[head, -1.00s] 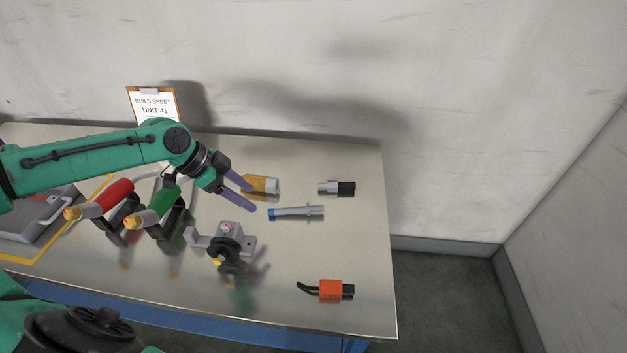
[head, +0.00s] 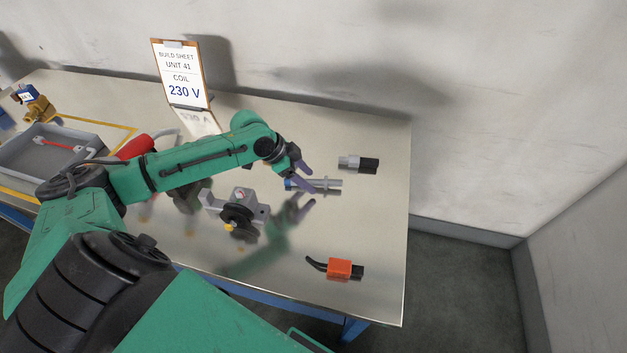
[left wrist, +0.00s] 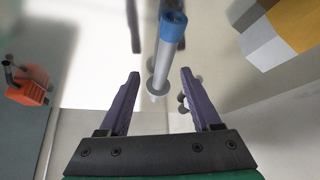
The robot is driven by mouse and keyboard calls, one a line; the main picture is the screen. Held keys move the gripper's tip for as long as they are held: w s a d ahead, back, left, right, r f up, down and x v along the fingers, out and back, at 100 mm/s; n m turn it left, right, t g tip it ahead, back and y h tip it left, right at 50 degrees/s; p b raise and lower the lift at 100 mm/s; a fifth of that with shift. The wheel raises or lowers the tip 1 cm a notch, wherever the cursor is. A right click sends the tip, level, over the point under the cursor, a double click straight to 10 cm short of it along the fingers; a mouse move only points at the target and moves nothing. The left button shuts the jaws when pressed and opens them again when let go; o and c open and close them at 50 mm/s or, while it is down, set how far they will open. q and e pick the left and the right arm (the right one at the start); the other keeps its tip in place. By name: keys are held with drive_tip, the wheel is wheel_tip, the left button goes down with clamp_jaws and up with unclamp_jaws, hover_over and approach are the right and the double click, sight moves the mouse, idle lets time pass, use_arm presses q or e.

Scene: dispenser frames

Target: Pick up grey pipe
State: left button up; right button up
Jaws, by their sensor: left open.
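The grey pipe (head: 328,184), a slim tube with a blue end and a collar near the other end, lies on the table. My left gripper (head: 307,178) is open above its blue end, and its fingers partly cover it. In the left wrist view the pipe (left wrist: 166,52) runs lengthwise, with its collared end between the open fingers of the left gripper (left wrist: 160,73). The fingers appear apart from it on both sides. My right gripper is not in view.
A grey-and-black cylindrical part (head: 358,164) lies behind the pipe. An orange part with black leads (head: 340,268) lies toward the front. A grey bracket with a black knob (head: 238,212) stands left. A yellow-and-grey block (left wrist: 290,25) lies beside the pipe.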

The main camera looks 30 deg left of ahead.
use_arm(q)
drive_tip(key=shift+w+d+f, duration=0.25)
drive_tip(key=shift+w+f, duration=0.05)
drive_tip(key=shift+f, duration=0.25)
clamp_jaws()
idle(1.0)
